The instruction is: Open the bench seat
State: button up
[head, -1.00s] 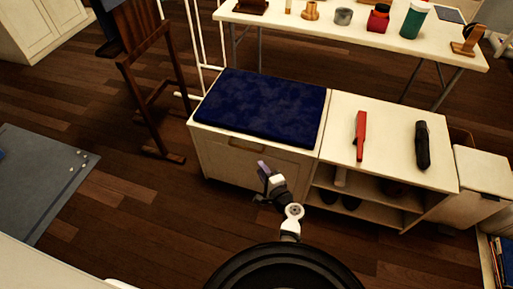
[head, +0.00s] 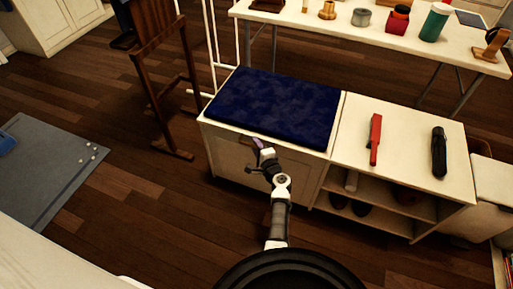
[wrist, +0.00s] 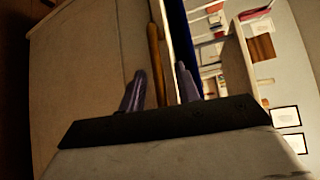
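The bench seat (head: 222,119) is a white cabinet with a dark blue cushion (head: 272,105) on its lid. The cushion also shows as a blue strip in the wrist view (wrist: 179,25). A wooden handle (wrist: 157,62) runs along the top of the front panel (wrist: 90,80); in the head view my gripper partly hides it. The lid looks down. My gripper (head: 260,147) is at the upper front of the bench. In the wrist view its two purple fingers (wrist: 160,72) are apart, with the handle showing between them; I cannot tell whether they touch it.
An open-shelved white unit (head: 395,185) adjoins the bench on the right, carrying a red object (head: 375,138) and a black one (head: 439,152). A wooden stand (head: 162,75) is to the left. A white table (head: 380,30) with several items stands behind. Floor in front is free.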

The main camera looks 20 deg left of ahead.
grip_shut()
jog(key=shift+r, duration=0.1)
dwell(0.3)
